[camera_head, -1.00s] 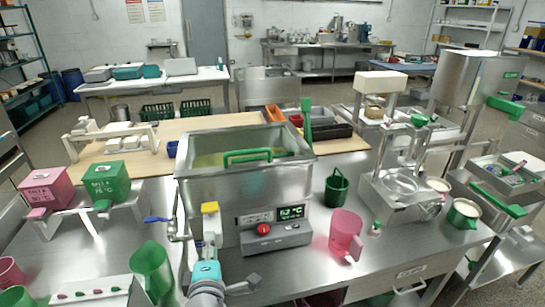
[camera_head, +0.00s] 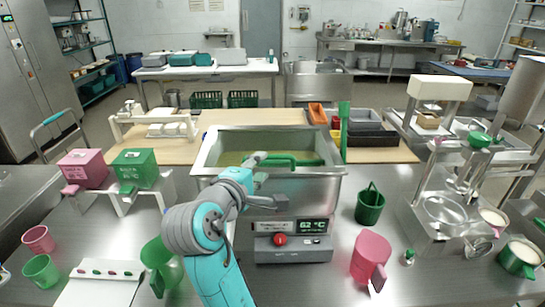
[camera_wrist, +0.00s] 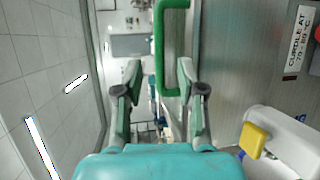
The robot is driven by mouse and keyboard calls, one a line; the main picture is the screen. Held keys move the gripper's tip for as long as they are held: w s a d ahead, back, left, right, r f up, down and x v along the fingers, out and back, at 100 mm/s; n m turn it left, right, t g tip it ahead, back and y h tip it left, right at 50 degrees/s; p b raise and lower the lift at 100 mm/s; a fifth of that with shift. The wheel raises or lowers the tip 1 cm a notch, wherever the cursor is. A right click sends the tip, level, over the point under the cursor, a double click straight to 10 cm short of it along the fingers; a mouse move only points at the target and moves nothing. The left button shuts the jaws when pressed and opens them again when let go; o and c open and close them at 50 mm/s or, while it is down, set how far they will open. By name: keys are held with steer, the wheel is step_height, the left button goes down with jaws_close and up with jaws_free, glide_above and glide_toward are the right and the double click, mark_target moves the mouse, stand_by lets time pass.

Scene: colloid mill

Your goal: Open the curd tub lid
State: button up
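The curd tub (camera_head: 300,190) is a steel vat in the middle of the bench. A green handle (camera_head: 296,161) spans its top, and pale yellow-green shows inside the rim; I cannot make out the lid panel itself. My gripper (camera_head: 259,162) is at the handle's left end, above the tub's front edge. In the wrist view my gripper (camera_wrist: 159,85) has its two fingers apart. The green handle (camera_wrist: 158,50) lies in line with the gap between them, and contact cannot be seen. My arm hides the tub's front left.
A control panel (camera_head: 292,241) reading 62 °C is on the tub's front. A green bucket (camera_head: 370,206) and pink jug (camera_head: 369,257) stand to the right, a green jug (camera_head: 160,263) to the left. A yellow knob (camera_wrist: 254,140) shows low in the wrist view.

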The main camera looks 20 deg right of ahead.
mark_target(269, 158)
steer(key=x, duration=0.7)
jaws_close()
